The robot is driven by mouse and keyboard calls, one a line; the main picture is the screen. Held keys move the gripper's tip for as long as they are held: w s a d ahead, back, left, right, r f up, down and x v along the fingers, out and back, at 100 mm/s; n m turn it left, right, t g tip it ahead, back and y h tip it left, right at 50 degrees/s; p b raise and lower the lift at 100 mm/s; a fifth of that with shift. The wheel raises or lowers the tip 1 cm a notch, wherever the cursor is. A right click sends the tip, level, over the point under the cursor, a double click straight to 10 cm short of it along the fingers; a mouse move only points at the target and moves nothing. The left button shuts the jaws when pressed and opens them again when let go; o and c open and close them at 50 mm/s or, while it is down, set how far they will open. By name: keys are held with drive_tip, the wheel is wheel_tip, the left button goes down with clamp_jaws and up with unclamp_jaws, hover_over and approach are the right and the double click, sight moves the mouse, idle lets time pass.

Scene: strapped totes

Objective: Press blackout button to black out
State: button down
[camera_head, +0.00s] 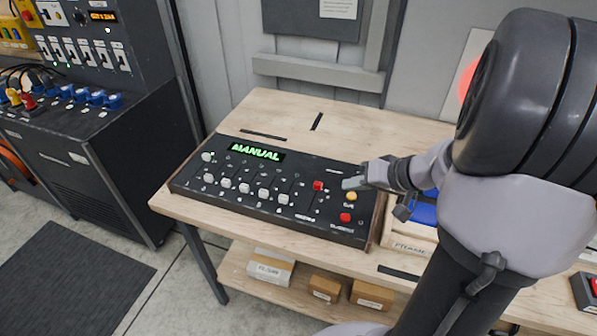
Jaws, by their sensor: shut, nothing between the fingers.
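A black control console (228,197) lies on a wooden table, with several grey fader knobs and a green display (257,151) reading "MANUAL". At its right end are a red button (318,185), a yellow button (350,196) and a lower red button (345,217). Their small labels are too small to read, so I cannot tell which is the blackout button. My gripper (354,183) is shut and empty. It is over the console's right end, just above the yellow button in the picture; whether it touches anything cannot be told.
The wooden table (285,112) has bare room behind the console. A labelled box (408,245) and a blue item stand right of it, partly behind my arm. Small boxes (270,267) sit on the lower shelf. A dark equipment rack (75,130) stands at left.

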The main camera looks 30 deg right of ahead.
drive_tip(key=shift+s+d, duration=0.2)
drive_tip(key=shift+d, duration=0.05)
drive_tip(key=b, duration=0.4)
hover_over(349, 219)
wheel_tip(349, 219, down, 8)
drive_tip(key=shift+r, duration=0.1)
drive_tip(key=shift+f+b, duration=0.6)
drive_tip(key=shift+b, duration=0.4)
drive_tip(key=shift+f+b, duration=0.75)
drive_tip(key=shift+b, duration=0.75)
idle(1.3)
idle(0.4)
drive_tip(key=shift+r+p, duration=0.3)
drive_tip(key=shift+r, duration=0.55)
drive_tip(key=shift+r+p, duration=1.35)
drive_tip(key=shift+r, duration=1.2)
